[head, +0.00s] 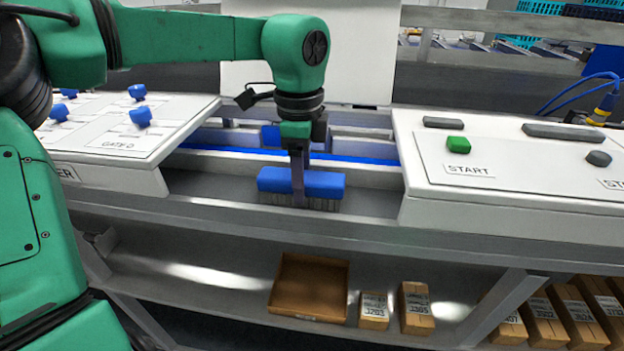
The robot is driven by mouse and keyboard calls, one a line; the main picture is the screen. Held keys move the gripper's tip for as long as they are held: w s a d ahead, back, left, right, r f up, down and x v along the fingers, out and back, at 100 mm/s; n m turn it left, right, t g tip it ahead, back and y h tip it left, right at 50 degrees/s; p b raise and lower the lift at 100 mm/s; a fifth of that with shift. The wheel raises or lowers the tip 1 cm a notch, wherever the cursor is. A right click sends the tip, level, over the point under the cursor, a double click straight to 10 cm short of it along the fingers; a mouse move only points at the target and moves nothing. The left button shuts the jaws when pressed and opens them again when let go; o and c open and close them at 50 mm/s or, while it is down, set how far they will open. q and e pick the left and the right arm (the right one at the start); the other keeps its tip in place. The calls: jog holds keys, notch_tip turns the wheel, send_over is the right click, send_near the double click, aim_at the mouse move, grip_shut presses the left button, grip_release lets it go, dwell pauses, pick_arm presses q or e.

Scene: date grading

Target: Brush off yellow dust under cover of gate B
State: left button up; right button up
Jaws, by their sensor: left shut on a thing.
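My left gripper (298,180) reaches down from the green arm and is shut on a brush with a blue back (328,183) and grey bristles. The brush is in the recess between the two white panels, bristles down, near the front ledge. I cannot tell whether the bristles touch the surface. A blue strip (370,158) runs behind it. The left panel (178,137) carries blue knobs and a label reading GATE D. No gate B label is readable. I cannot make out any yellow dust. My right gripper is not in view.
The right panel (520,195) has a green START button (458,144) and dark grey buttons. A white upright board (360,50) stands behind the recess. An empty brown tray (310,287) and several labelled boxes (416,308) sit on the lower shelf.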

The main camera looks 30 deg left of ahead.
aim_at(271, 173)
pick_arm(q)
jog(key=shift+s+a, duration=0.25)
jog(key=shift+a, duration=0.55)
jog(key=shift+s+a, duration=0.25)
jog(key=shift+a, duration=0.5)
jog(key=shift+s+a+f+b, duration=0.1)
jog(key=shift+s+a+b, duration=0.1)
jog(key=shift+a, duration=0.3)
jog(key=shift+s+a+b, duration=0.2)
jog(key=shift+a, duration=0.3)
jog(key=shift+s+a, duration=0.3)
jog(key=shift+a, duration=0.5)
jog(key=shift+s+a, duration=0.25)
jog(key=shift+a, duration=0.5)
notch_tip(271, 173, up, 12)
jog(key=p, duration=0.9)
jog(key=shift+w, duration=0.1)
